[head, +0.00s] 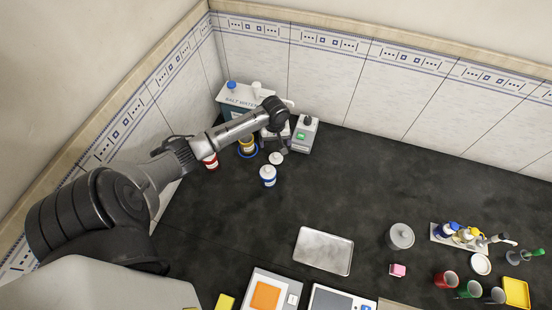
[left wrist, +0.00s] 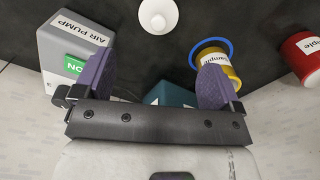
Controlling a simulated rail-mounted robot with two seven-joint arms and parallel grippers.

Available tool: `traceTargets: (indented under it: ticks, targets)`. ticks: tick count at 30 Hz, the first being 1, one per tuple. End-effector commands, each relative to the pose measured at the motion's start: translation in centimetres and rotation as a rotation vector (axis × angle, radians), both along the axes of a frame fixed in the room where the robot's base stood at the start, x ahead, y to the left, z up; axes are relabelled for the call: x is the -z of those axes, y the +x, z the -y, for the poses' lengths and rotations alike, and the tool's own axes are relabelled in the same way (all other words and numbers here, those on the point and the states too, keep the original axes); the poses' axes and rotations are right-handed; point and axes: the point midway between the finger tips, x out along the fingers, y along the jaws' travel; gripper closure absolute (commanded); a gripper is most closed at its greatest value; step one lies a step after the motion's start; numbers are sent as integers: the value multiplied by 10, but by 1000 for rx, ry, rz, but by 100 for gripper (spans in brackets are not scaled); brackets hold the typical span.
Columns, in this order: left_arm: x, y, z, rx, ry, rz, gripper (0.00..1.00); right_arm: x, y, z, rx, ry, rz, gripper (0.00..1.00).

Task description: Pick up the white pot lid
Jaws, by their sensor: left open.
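A small round white lid (head: 276,157) with a raised knob lies on the dark bench at the back left. It also shows in the left wrist view (left wrist: 158,16), at the top, beyond the gap between my fingertips. My left gripper (head: 274,142) hangs just behind the lid in the head view, with nothing held. In the left wrist view its two purple-padded fingers (left wrist: 155,80) are spread wide apart. The lid is apart from both fingers. My right gripper is in neither view.
A grey air pump (head: 303,135) stands right of my left gripper. A yellow sample jar (head: 247,146) in a blue ring and a red jar (head: 211,161) stand left. A white bottle (head: 268,176) stands in front of the lid. The bench centre is clear above a metal tray (head: 324,251).

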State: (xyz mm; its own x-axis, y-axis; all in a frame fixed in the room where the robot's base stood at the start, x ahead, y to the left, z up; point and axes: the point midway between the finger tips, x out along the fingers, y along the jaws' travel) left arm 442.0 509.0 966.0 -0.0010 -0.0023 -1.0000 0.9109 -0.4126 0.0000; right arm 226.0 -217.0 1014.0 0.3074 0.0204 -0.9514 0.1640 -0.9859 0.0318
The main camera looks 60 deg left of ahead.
Motion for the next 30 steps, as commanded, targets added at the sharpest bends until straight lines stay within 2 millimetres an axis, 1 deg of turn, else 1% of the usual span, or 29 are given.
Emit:
traceTargets:
  ticks: [1, 6, 9, 14, 17, 24, 27, 30]
  targets:
    - [10, 0, 0, 0, -1, -3, 10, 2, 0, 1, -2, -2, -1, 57]
    - [33, 0, 0, 1, 1, 0, 10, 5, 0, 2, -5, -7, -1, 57]
    - [40, 0, 0, 2, 1, 0, 10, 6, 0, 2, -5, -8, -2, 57]
    - [46, 0, 1, 3, 2, 1, 10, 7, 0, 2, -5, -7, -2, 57]
    - [55, 0, 2, 4, 0, -1, 10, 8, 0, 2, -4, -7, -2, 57]
    - [86, 1, 5, 3, 2, 0, 10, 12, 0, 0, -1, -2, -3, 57]
    - [93, 1, 5, 3, 3, 0, 10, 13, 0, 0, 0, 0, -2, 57]
    - [96, 1, 5, 4, 4, 2, 10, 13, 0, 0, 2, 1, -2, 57]
